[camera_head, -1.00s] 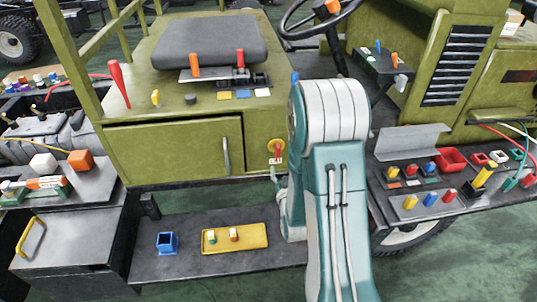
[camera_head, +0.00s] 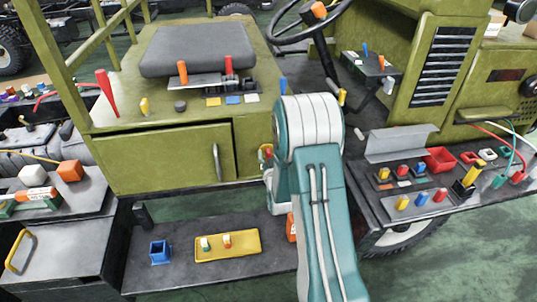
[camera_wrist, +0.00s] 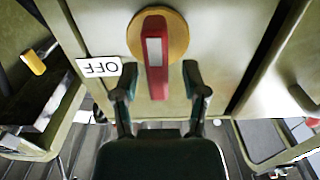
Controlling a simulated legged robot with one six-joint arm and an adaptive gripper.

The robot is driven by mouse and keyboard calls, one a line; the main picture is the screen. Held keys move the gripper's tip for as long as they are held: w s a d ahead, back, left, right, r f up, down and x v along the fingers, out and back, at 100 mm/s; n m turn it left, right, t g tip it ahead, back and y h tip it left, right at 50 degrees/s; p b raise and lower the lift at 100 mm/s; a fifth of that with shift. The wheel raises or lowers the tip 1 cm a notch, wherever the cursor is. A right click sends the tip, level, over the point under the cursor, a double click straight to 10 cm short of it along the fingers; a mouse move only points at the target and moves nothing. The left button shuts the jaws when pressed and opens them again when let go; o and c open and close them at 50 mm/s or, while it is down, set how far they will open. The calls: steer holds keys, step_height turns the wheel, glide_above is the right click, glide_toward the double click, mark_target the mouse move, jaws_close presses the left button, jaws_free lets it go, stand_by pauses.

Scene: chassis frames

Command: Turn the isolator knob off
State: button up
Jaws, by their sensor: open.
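The isolator knob (camera_wrist: 155,75) is a red bar with a pale mark, on a round yellow plate (camera_wrist: 179,38) on the olive panel. In the wrist view it stands lengthwise up the picture. A white OFF label (camera_wrist: 98,67), upside down, sits to its left. My gripper (camera_wrist: 158,80) is open, with one dark finger on each side of the bar's lower part and visible gaps between. In the head view the knob (camera_head: 267,151) shows at the panel's right end, partly hidden by my arm, and my fingers are hidden.
A cabinet door (camera_head: 165,158) with a vertical handle (camera_head: 217,162) is left of the knob. A low shelf below carries a yellow tray (camera_head: 254,250) and a blue holder (camera_head: 160,251). A right-hand shelf (camera_head: 387,215) holds several coloured parts.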

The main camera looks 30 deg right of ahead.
steer(key=shift+d, duration=0.15)
jaws_close()
steer(key=shift+n, duration=0.3)
steer(key=n, duration=0.1)
steer(key=a+n, duration=0.1)
steer(key=n, duration=0.1)
steer(key=shift+w, duration=0.15)
steer(key=n, duration=0.5)
steer(key=shift+w+a+f, duration=0.1)
steer(key=shift+a+f, duration=0.1)
steer(key=shift+a, duration=0.05)
steer(key=shift+a+f+n, duration=0.1)
steer(key=shift+f+n, duration=0.15)
steer(key=shift+n, duration=1.3)
steer(key=shift+a+f+n, duration=0.1)
steer(key=shift+f+n, duration=0.15)
steer(key=shift+n, duration=1.35)
steer(key=shift+a+f+n, duration=0.1)
steer(key=shift+f+n, duration=0.15)
steer(key=shift+n, duration=1.3)
steer(key=shift+f, duration=0.1)
